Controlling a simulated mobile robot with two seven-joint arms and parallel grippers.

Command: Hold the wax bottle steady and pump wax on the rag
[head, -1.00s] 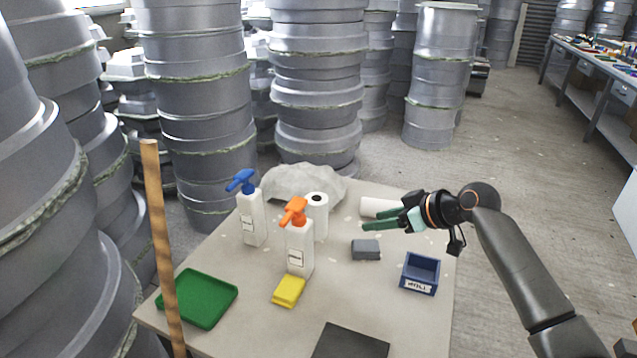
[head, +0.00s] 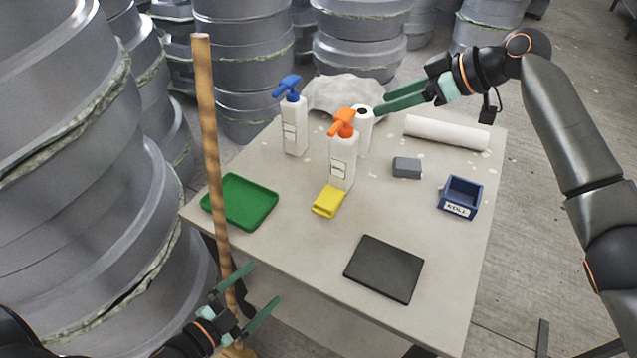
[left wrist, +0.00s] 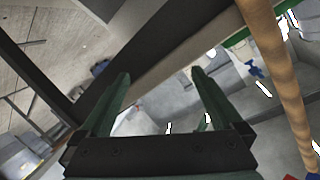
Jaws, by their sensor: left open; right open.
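A white pump bottle with an orange head (head: 342,160) stands upright mid-table, and one with a blue head (head: 294,125) stands behind it to the left. Their labels are too small to read, so I cannot tell which holds wax. A folded yellow cloth or sponge (head: 328,201) lies in front of the orange-headed bottle. My right gripper (head: 380,100) is open and empty, above the back of the table by the upright white roll (head: 364,130). My left gripper (head: 264,284) is open and empty, low off the table's front-left edge; its fingers show in the left wrist view (left wrist: 160,75).
A wooden pole (head: 211,130) stands upright between my left gripper and the table. A green tray (head: 240,202), black plate (head: 384,269), grey block (head: 406,168), blue bin (head: 460,198), lying white roll (head: 447,133) and pale heap (head: 345,95) are on the table (head: 300,250). Stacked moulds crowd the left.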

